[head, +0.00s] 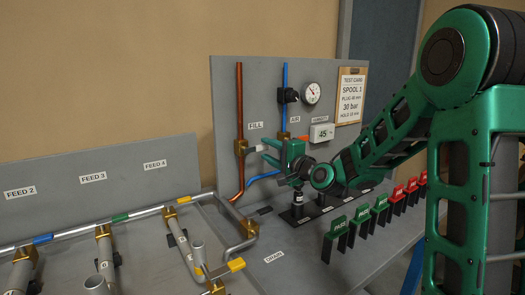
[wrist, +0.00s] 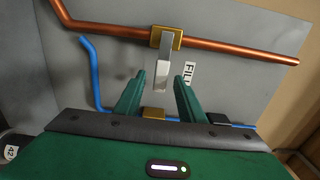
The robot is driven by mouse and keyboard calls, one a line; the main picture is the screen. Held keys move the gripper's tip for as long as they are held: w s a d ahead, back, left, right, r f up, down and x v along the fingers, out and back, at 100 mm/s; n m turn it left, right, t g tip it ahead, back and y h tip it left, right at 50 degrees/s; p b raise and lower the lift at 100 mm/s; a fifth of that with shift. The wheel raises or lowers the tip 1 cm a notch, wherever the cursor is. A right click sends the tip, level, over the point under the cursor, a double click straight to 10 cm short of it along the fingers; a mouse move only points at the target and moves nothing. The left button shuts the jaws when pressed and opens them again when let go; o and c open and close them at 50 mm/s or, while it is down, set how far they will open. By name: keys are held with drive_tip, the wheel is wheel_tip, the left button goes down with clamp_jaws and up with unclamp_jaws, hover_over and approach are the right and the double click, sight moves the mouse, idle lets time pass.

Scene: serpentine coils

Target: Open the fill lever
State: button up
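The fill valve is a brass block (head: 241,147) on the vertical copper pipe, beside the FILL label on the grey panel; it also shows in the wrist view (wrist: 174,38). Its flat grey fill lever (head: 262,143) sticks out from the block toward my gripper. In the wrist view the fill lever (wrist: 164,75) hangs down from the block, its free end in the gap between my fingertips. My gripper (head: 268,150) is open, with green fingers apart on either side of the lever (wrist: 163,82). Clear space shows beside the lever; I cannot tell the exact depth.
A blue air pipe (head: 285,85) with a black knob (head: 289,95) and a gauge (head: 311,93) stands right of the fill pipe. A display reading 45 (head: 321,132) is close by. Green and red tags (head: 361,215) line the bench. Pipe coils (head: 140,215) fill the left.

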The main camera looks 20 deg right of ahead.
sight(264, 148)
drive_tip(key=shift+x, duration=1.7)
clamp_jaws()
